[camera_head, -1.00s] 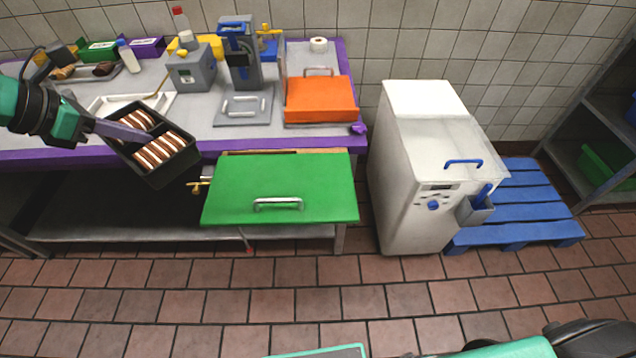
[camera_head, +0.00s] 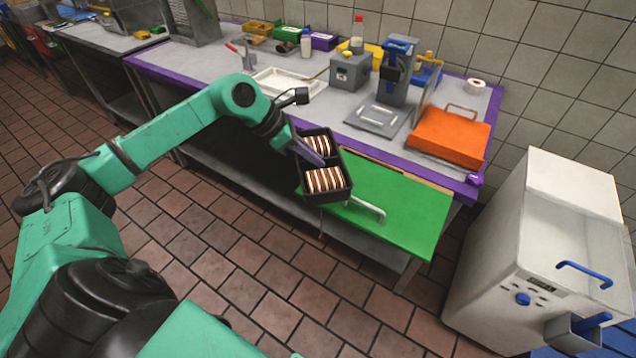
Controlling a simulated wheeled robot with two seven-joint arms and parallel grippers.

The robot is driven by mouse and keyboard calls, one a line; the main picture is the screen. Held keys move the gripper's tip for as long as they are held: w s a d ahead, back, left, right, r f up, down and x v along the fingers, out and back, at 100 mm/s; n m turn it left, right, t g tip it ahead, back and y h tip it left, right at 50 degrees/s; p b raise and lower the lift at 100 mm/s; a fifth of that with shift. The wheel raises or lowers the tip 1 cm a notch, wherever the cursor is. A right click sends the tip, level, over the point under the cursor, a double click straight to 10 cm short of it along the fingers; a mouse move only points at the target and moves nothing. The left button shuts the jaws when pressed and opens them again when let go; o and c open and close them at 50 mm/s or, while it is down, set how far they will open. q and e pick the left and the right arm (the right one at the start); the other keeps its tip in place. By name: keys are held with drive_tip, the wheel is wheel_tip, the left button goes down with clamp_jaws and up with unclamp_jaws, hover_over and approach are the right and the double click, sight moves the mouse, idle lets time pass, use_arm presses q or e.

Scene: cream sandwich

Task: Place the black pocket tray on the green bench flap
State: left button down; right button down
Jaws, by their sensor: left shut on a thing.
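The black pocket tray (camera_head: 329,196) holds striped cream sandwiches in two pockets. My left gripper (camera_head: 312,152) is shut on the tray's upper left side and holds it in the air. In the picture the tray overlaps the left end of the green bench flap (camera_head: 410,208). I cannot tell how high the tray is above the flap. The flap is raised level at the front of the bench, with a metal handle (camera_head: 368,209) on its near side. The rest of its top is bare. My right gripper is not in view.
The purple-edged bench (camera_head: 230,76) carries a white tray (camera_head: 275,84), a grey box (camera_head: 349,70), a blue-handled device (camera_head: 396,72), a grey lidded plate (camera_head: 376,121) and an orange lid (camera_head: 448,136). A white machine (camera_head: 545,240) stands right of the flap. The tiled floor in front is clear.

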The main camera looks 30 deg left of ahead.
use_arm(q)
wheel_tip(320, 180, down, 8)
drive_tip(key=shift+f+p, duration=0.1)
drive_tip(key=shift+p, duration=0.75)
drive_tip(key=shift+f, duration=0.35)
drive_tip(key=shift+f+b, duration=0.15)
drive_tip(key=shift+b, duration=0.15)
drive_tip(key=c, duration=1)
unclamp_jaws()
drive_tip(key=p+v, duration=1.2)
